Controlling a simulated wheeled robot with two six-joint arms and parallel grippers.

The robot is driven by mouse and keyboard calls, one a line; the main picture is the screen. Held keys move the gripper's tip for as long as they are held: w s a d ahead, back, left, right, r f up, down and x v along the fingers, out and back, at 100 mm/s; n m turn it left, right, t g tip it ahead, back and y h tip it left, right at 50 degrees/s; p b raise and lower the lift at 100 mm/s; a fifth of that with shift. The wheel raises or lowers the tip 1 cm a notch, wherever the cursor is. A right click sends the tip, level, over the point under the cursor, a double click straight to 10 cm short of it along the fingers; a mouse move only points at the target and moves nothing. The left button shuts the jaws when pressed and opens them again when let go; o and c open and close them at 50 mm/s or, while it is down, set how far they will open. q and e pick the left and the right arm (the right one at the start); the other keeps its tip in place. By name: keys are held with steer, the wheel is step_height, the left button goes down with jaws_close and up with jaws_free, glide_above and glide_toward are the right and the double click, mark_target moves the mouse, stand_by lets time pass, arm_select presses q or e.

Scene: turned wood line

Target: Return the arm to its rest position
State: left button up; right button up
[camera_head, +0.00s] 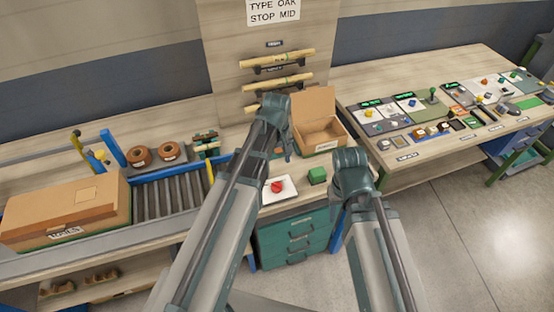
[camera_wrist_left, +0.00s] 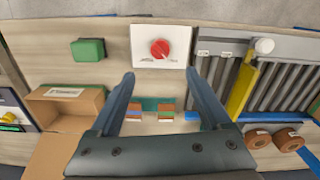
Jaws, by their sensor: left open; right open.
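In the head view my left arm reaches up from the lower left over the bench. Its gripper (camera_head: 287,152) points down, mostly hidden behind its own wrist. In the left wrist view the left gripper (camera_wrist_left: 160,75) is open, with nothing between its fingers. A white plate with a red knob (camera_wrist_left: 160,48) lies ahead of the fingertips, and it also shows in the head view (camera_head: 277,187). My right arm is folded lower, its gripper (camera_head: 338,200) near the bench's front edge and mostly hidden behind its wrist. I see nothing held there.
A green block (camera_head: 317,175) sits right of the knob plate. An open cardboard box (camera_head: 318,134) stands behind it. A roller conveyor (camera_head: 165,199) with a closed carton (camera_head: 66,209) is on the left. A second table (camera_head: 400,163) holds several small parts. Open floor lies at right.

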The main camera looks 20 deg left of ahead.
arm_select(q)
steer(key=s+d+f+m+b, duration=0.3)
steer(key=s+d+m, duration=0.2)
steer(key=s+m, duration=0.1)
steer(key=s+d+f+m+y+b, duration=0.1)
steer(key=s+d+f+m+b, duration=0.2)
steer(key=s+d+m, duration=0.2)
steer(key=s+m, duration=0.1)
steer(key=s, duration=0.2)
steer(key=shift+s, duration=0.3)
